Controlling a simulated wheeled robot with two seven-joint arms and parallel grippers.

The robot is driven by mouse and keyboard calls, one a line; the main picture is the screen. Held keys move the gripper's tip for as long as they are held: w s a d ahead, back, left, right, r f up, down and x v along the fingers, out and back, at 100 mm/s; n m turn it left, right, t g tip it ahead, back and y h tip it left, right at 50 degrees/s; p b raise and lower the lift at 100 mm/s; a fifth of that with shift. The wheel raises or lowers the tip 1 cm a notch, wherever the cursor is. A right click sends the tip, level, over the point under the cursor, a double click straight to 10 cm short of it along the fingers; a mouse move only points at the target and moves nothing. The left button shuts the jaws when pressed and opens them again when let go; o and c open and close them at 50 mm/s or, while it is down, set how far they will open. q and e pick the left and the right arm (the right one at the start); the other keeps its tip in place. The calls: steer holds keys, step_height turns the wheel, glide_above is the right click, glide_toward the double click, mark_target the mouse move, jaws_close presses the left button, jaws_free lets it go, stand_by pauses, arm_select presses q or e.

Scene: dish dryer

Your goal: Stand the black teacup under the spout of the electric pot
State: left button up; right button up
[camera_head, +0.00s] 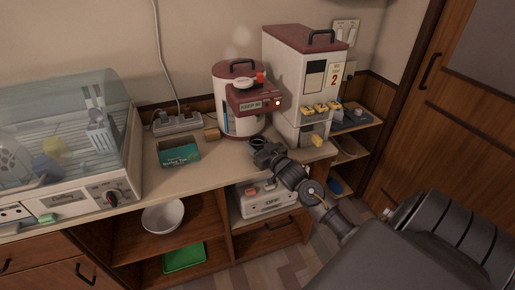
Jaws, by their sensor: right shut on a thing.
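The electric pot (239,122) is white with a dark red top and front panel, and stands on the counter at the middle. Its red spout housing (256,97) juts out to the front right, with a lit dot on it. My right gripper (261,149) comes in from the lower right and is shut on the black teacup (258,141). The cup is small and dark, and the gripper hides part of it. The cup is at the front of the pot, below the spout housing. I cannot tell whether it touches the counter. My left gripper is not in view.
A white dispenser (283,72) with a red top stands right of the pot. A green box (179,153) and a power strip (178,123) are to the left. A clear-lidded dish dryer (65,150) fills the far left. A white bowl (163,217) sits on the shelf below.

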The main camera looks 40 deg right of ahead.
mark_target(262, 147)
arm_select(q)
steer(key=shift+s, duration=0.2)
arm_select(e)
steer(key=o, duration=0.7)
steer(key=shift+f, duration=0.1)
steer(key=o, duration=0.4)
steer(key=shift+c, duration=0.2)
steer(key=shift+s+r, duration=0.15)
steer(key=shift+r, duration=0.05)
steer(key=s+p, duration=0.2)
steer(key=s, duration=0.1)
steer(key=s+p, duration=0.1)
steer(key=shift+s+a+r, duration=0.15)
steer(key=shift+s+a, duration=0.05)
steer(key=shift+a, duration=0.05)
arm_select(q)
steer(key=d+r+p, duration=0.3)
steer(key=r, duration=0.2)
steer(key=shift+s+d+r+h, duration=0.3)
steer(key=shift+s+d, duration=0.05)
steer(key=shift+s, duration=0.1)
arm_select(e)
steer(key=s, duration=0.7)
steer(key=shift+s+a+f, duration=0.15)
steer(key=shift+a+f, duration=0.05)
steer(key=shift+a, duration=0.1)
